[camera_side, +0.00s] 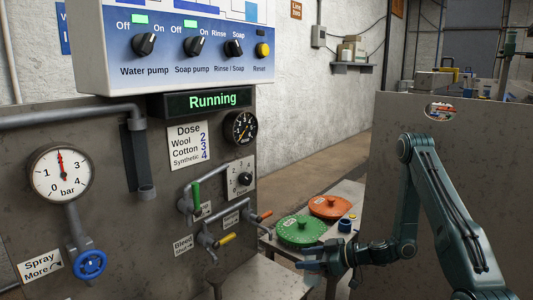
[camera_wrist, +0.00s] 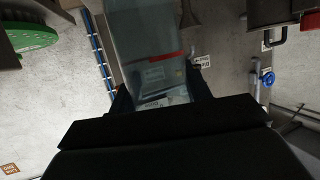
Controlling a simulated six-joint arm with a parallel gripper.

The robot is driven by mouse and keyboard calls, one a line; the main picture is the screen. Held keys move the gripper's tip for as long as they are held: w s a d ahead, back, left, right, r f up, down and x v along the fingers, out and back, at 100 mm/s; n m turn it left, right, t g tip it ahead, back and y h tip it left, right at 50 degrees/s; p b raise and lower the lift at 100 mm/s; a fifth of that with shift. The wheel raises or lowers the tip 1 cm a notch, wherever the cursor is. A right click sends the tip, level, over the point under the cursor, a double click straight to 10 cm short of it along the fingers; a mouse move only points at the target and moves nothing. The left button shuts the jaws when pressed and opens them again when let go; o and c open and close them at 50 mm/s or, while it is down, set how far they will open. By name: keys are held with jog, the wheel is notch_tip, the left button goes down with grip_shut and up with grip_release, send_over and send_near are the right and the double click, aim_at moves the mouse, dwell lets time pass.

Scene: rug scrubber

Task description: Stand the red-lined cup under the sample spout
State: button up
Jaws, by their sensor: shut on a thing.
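My gripper (camera_side: 318,262) is at the lower middle of the side view, in front of the table with the lids and to the right of the pipework. In the wrist view a clear, greyish cup (camera_wrist: 145,40) with a short red line on its wall stands between my two fingers (camera_wrist: 157,98), which are shut on it. In the side view the cup is too small and mixed with the fingers to make out clearly. A small downturned spout (camera_side: 213,257) hangs below the yellow-handled tap (camera_side: 226,239), well left of my gripper; I cannot tell surely that it is the sample spout.
A grey ledge (camera_side: 262,282) lies below the pipework. Green (camera_side: 300,232) and orange (camera_side: 329,207) round lids lie on the table behind my gripper, beside a small blue item (camera_side: 345,226). Green-handled (camera_side: 196,194) and orange-handled (camera_side: 264,216) valves jut from the panel.

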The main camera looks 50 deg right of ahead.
jog(key=shift+s+d+f+m+h, duration=0.35)
jog(key=shift+s+d+f+h, duration=0.15)
jog(key=shift+s, duration=0.15)
jog(key=shift+s+d+f+m+h, duration=0.35)
jog(key=shift+s+d+f+h, duration=0.1)
jog(key=shift+s, duration=0.2)
jog(key=shift+w, duration=0.1)
jog(key=w+f, duration=0.3)
jog(key=w, duration=1.6)
jog(key=shift+w, duration=0.25)
jog(key=shift+f, duration=0.15)
jog(key=shift+f, duration=1.45)
jog(key=shift+w+f, duration=0.2)
jog(key=shift+f, duration=0.15)
